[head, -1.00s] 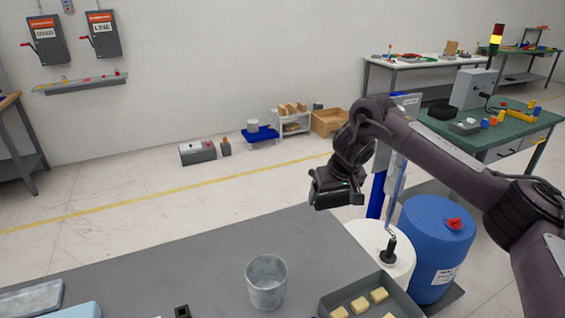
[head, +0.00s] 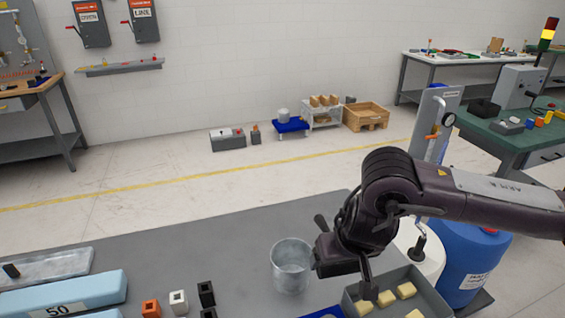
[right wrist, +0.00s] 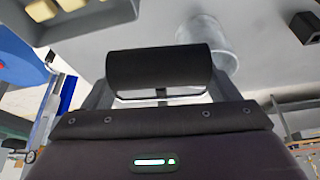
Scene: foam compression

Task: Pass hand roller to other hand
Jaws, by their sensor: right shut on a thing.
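My right gripper (head: 345,252) is over the grey table, between the metal cup and the grey tray in the head view. In the right wrist view a black cylinder, the hand roller (right wrist: 158,68), lies crosswise between the two fingers, with a thin metal frame below it. The right gripper is shut on it. In the head view the roller is a dark shape that I cannot clearly tell from the gripper. My left gripper is not in view.
A metal cup (head: 291,262) stands just left of the right gripper. A grey tray (head: 436,290) with several yellow blocks is at right. A blue block marked 50 (head: 65,292) and small cubes (head: 178,300) are at left. The table's back middle is clear.

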